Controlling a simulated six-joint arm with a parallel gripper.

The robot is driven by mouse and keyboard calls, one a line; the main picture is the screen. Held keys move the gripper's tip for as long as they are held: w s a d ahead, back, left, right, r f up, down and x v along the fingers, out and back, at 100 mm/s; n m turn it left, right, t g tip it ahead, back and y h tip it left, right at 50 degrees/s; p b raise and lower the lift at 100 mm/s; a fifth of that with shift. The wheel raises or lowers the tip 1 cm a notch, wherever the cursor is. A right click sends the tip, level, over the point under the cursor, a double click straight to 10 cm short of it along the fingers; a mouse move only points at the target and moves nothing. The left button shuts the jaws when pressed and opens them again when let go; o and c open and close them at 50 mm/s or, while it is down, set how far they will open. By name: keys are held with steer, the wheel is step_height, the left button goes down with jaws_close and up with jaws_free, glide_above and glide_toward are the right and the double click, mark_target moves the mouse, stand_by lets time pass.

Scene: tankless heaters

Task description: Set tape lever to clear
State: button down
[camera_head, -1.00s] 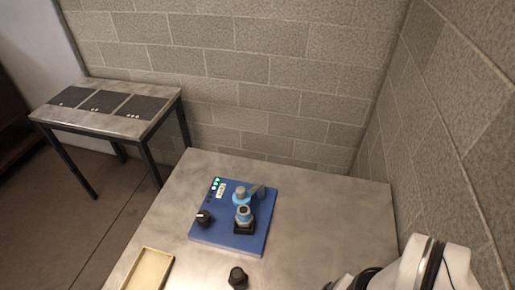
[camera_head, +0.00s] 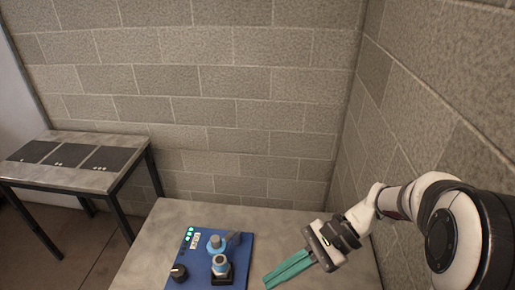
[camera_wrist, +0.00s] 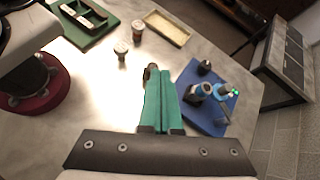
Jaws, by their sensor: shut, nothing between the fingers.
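The blue panel (camera_head: 207,279) lies on the table in the head view, left of my gripper. It bears a black knob (camera_head: 178,272), green lights (camera_head: 189,235), and a blue round fitting (camera_head: 215,245) with a grey lever (camera_head: 234,240). A second blue-and-grey fitting (camera_head: 221,262) stands on a black base. I cannot tell which part is the tape lever, nor read its setting. My gripper (camera_head: 268,282) has teal fingers, shut and empty, right of the panel and apart from it. In the wrist view the panel (camera_wrist: 213,125) is right of the fingers (camera_wrist: 163,72).
The wrist view shows a tan tray (camera_wrist: 167,28), a green mat (camera_wrist: 72,33) with a wooden piece, and small round pieces (camera_wrist: 121,50) on the table. A side table (camera_head: 95,178) with dark plates stands at left. Block walls (camera_head: 230,100) close the back and right.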

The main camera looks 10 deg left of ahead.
mark_target(216, 243)
steer(key=w+d+f+m+t+y, duration=0.2)
steer(key=w+f+m+t+y, duration=0.2)
steer(key=w+f+m+y, duration=0.3)
steer(key=w+f+y, duration=0.1)
steer(key=w+f, duration=0.3)
steer(key=w, duration=0.2)
steer(key=shift+w+d+f, duration=0.15)
steer(key=shift+w+d, duration=0.05)
steer(key=shift+d, duration=0.1)
steer(key=shift+a, duration=0.1)
steer(key=a, duration=1.4)
steer(key=shift+t, duration=0.4)
